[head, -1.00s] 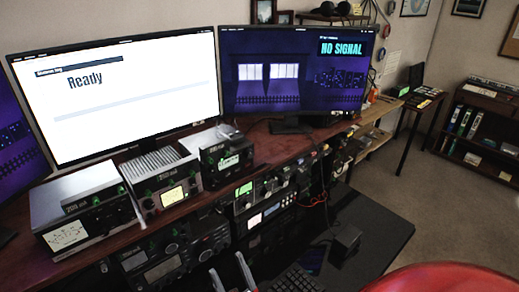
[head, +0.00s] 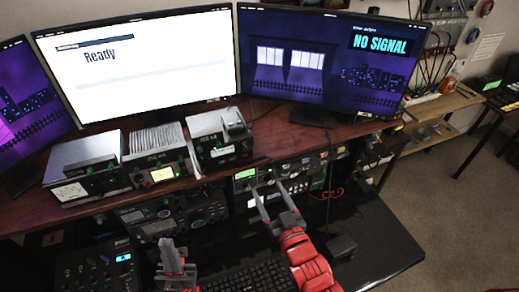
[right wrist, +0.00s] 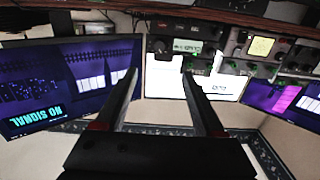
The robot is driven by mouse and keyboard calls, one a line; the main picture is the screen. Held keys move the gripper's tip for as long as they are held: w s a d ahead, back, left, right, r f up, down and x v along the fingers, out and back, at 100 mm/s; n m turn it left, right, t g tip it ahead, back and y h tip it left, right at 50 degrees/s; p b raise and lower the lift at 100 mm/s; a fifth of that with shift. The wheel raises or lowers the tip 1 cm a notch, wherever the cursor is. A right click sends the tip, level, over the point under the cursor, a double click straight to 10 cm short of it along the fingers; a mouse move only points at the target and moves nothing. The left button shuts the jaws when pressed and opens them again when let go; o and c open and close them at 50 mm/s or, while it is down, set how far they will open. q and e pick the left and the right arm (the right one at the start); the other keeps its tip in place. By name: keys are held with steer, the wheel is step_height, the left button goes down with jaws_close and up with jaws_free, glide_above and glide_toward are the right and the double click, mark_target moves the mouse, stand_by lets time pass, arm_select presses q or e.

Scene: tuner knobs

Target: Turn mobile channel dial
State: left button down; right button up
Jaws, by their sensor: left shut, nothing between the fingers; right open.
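A radio with a small green display (head: 244,174) and a row of knobs sits under the desk shelf. My left gripper (head: 172,248) is shut and empty, low at the left, in front of a larger radio (head: 165,222).
Several boxy radios (head: 85,168) stand on the wooden shelf below the monitors (head: 140,70). A keyboard (head: 250,277) lies on the black desk (head: 375,235) beneath my arms, with a small black box (head: 341,246) to the right. A control pad (head: 97,268) is at lower left.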

mark_target(247, 149)
steer(key=p+x, duration=0.3)
steer(key=x, duration=1.2)
steer(key=shift+w, duration=0.15)
steer(key=shift+w+a+f, duration=0.1)
steer(key=shift+w+a, duration=0.1)
steer(key=shift+w, duration=0.25)
steer(key=shift+c, duration=0.2)
jaws_close()
